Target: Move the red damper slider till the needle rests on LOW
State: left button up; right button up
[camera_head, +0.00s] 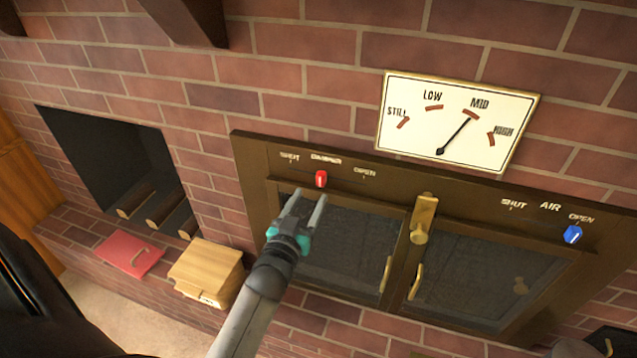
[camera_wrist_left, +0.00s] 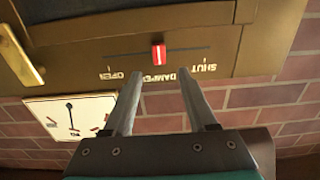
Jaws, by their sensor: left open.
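The red damper slider (camera_head: 321,178) sits about midway along its slot between SHUT and OPEN, on the stove's dark bronze frame. It also shows in the left wrist view (camera_wrist_left: 158,52), upside down, just beyond the gap between the fingertips. My left gripper (camera_head: 310,194) is open and empty, below the slider and apart from it. The white dial (camera_head: 410,135) hangs above the frame at the right. Its black needle (camera_head: 455,134) points up and right at the MID mark. The LOW label (camera_head: 433,95) is left of MID. My right gripper is not in view.
A blue air slider (camera_head: 572,234) stands near OPEN at the right. A brass latch (camera_head: 424,218) stands out between the glass doors. A wooden box (camera_head: 207,268) and a red book-like thing (camera_head: 129,256) lie on the brick ledge, left of my left arm.

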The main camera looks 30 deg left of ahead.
aim_at(320, 179)
pick_arm(q)
jog(key=b+x, duration=0.1)
jog(key=x, duration=0.6)
jog(key=shift+d, duration=0.1)
grip_shut()
dwell(0.3)
jog(key=shift+s, duration=0.1)
dwell(0.9)
